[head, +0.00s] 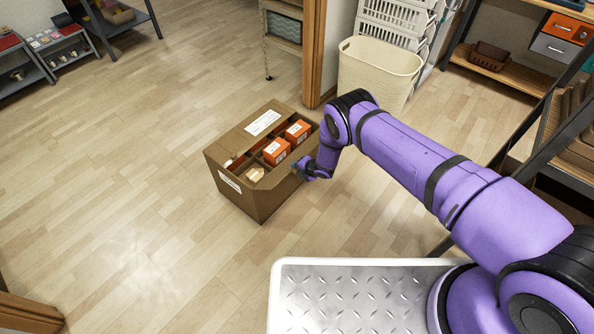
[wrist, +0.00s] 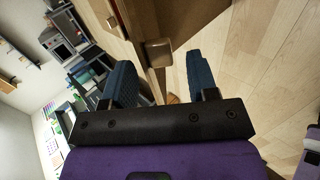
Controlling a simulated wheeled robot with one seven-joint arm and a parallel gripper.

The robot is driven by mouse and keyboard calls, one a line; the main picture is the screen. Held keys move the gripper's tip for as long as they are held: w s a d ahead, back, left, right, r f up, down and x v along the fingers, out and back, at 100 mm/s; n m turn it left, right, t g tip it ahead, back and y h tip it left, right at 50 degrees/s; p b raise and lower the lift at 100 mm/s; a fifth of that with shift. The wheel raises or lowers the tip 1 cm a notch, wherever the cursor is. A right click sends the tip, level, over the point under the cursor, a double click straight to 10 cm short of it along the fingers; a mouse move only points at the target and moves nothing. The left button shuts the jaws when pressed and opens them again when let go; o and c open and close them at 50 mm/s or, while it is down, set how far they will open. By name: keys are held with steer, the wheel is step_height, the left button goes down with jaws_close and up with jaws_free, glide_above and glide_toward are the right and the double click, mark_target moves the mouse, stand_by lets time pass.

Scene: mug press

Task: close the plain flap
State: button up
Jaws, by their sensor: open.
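An open cardboard box (head: 237,195) stands on the floor in the head view. One of its flaps, with a white label (head: 263,122), lies flat over the far left part of the top. My gripper (head: 301,170) is at that right edge. In the wrist view my gripper (wrist: 160,72) is open, its two blue fingers apart. A brown cardboard edge (wrist: 178,72) shows between and beyond them; I cannot tell whether they touch it.
Orange boxes (head: 276,151) stand in the box's compartments, with a pale item (head: 255,175) at the near corner. A cream basket (head: 376,76) and a wooden post (head: 313,55) stand behind it. The floor to the left is clear.

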steer(key=shift+x, duration=0.85)
steer(key=shift+c, duration=0.5)
jaws_close()
